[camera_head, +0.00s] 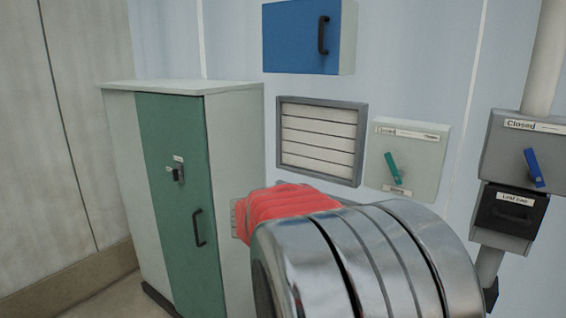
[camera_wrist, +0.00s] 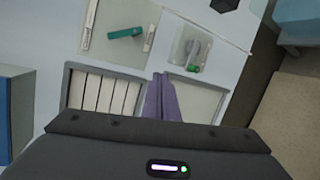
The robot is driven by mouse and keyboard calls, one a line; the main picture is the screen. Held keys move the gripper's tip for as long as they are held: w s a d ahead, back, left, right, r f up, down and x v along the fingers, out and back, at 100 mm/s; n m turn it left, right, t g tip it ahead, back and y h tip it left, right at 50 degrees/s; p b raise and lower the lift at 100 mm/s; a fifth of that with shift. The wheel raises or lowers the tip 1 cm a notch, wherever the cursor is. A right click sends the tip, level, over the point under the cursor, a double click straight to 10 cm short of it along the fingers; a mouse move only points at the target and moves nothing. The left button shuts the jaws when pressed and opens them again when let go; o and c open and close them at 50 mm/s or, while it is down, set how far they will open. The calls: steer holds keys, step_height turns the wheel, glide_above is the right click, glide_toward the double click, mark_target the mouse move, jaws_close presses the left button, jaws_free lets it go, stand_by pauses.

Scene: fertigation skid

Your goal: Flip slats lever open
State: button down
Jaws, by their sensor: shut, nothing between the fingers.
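A pale panel (camera_head: 430,150) on the wall carries a teal lever (camera_head: 394,168), tilted up and slightly left. A strip above it reads "Closed"; the small label below is too blurred to read. The slatted vent (camera_head: 318,140), left of the panel, has its pale slats lying flat in a grey frame. In the wrist view the teal lever (camera_wrist: 126,33) is at the top and the slats (camera_wrist: 103,92) are at the left. My gripper (camera_wrist: 160,78) has its purple fingers together and empty, over the vent area and apart from the lever. The head view hides the fingers behind my arm.
A blue wall box (camera_head: 300,38) hangs above the vent. A green-fronted cabinet (camera_head: 165,170) stands left. At right are a grey box with a blue lever (camera_head: 534,168) and a black drawer (camera_head: 511,210). The wrist view shows another small panel (camera_wrist: 193,50) right of the lever.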

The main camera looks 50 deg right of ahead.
mark_target(395, 167)
steer(key=w+d+r+n+h, duration=0.2)
steer(key=w+d+n+h, duration=0.1)
steer(key=d, duration=1)
steer(key=shift+d+r+n+t+h, duration=0.15)
steer(key=shift+d+n+t+h, duration=0.2)
steer(key=shift+h, duration=0.45)
steer(key=shift+d, duration=0.15)
steer(key=s+d+r, duration=0.1)
steer(key=d, duration=0.2)
steer(key=s+d+r, duration=0.1)
steer(key=d, duration=0.2)
steer(key=s+d+r, duration=0.1)
steer(key=d, duration=0.3)
steer(key=shift+s+r, duration=0.1)
steer(key=shift+s, duration=0.3)
